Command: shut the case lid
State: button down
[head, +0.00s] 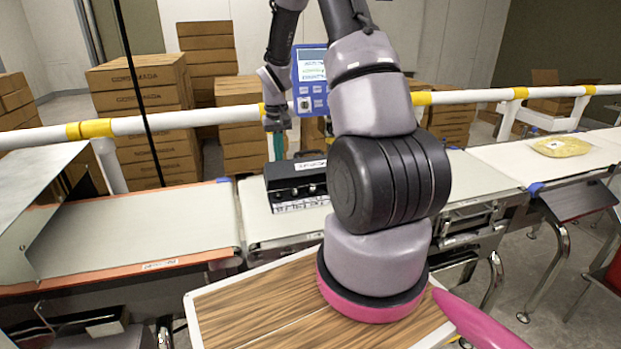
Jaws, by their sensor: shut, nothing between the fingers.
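The black case (283,191) sits on the middle belt section, with silvery latches on its front and a white label on its dark upper part. My arm hides its right end. I cannot tell from this view whether the lid is fully down or slightly raised. My gripper (276,158) points down at the back left of the case, its teal fingers shut and empty. The fingertips are close to the case's rear upper edge; I cannot tell whether they touch it.
A white rail (200,122) with yellow bands runs behind the belt, and a blue display unit (311,80) stands behind the case. A yellow bag (562,146) lies on the right belt. A wooden board (260,305) is in front. The left belt (140,232) is clear.

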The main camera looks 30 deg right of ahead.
jog(key=shift+s+a+r, duration=0.1)
jog(key=shift+s, duration=0.35)
jog(key=shift+s+a+r, duration=0.1)
jog(key=shift+s, duration=0.3)
notch_tip(320, 180, up, 8)
dwell(0.5)
jog(key=shift+r, duration=0.1)
dwell(0.3)
jog(key=s+a+r+m+t, duration=0.1)
jog(key=s+a+r+t, duration=0.1)
jog(key=s+r, duration=0.45)
jog(key=s+a+r+t, duration=0.1)
jog(key=s+a+r, duration=0.2)
jog(key=r, duration=0.7)
jog(key=s+a+r+t+y, duration=0.1)
jog(key=s+r+t, duration=0.1)
jog(key=s, duration=0.5)
jog(key=s+a+r+t+y, duration=0.1)
jog(key=s+a+r+t, duration=0.1)
jog(key=s+r, duration=0.2)
jog(key=shift+s+a+r+m, duration=0.3)
jog(key=shift+s+r+m, duration=0.1)
jog(key=shift+s, duration=1.5)
